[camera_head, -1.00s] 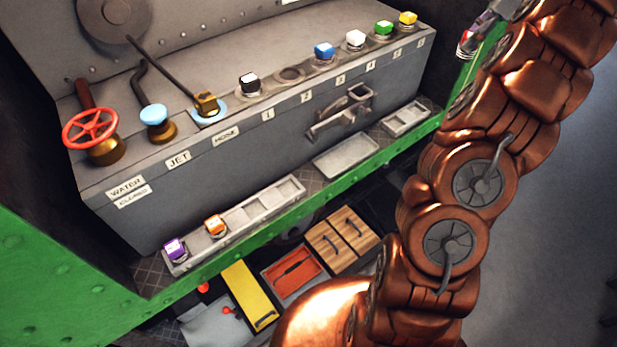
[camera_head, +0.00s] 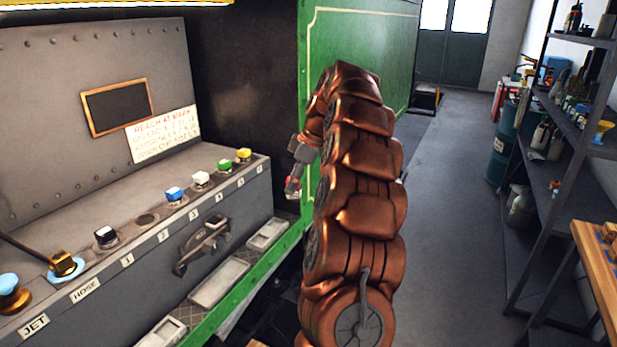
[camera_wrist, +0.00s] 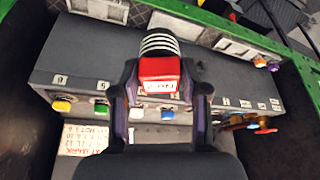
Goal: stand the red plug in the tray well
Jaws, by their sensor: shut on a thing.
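My gripper (camera_head: 297,170) is shut on the red plug (camera_wrist: 160,75), which shows in the wrist view as a red cap with a ribbed, black-and-white striped end. In the head view the red plug (camera_head: 291,189) is small and partly hidden, held in the air to the right of the grey box. The long tray (camera_wrist: 234,45) with wells lies beyond the box in the wrist view, holding an orange plug (camera_wrist: 261,62) and a purple plug. In the head view only the end of this tray (camera_head: 160,335) shows, at the bottom edge.
The grey box (camera_head: 130,285) carries black, blue, white, green and yellow plugs, an empty socket (camera_head: 147,219) and a front handle (camera_head: 200,245). A flat dish (camera_head: 220,283) and a small tray (camera_head: 267,236) lie on the ledge. Open floor and shelves (camera_head: 570,130) are at right.

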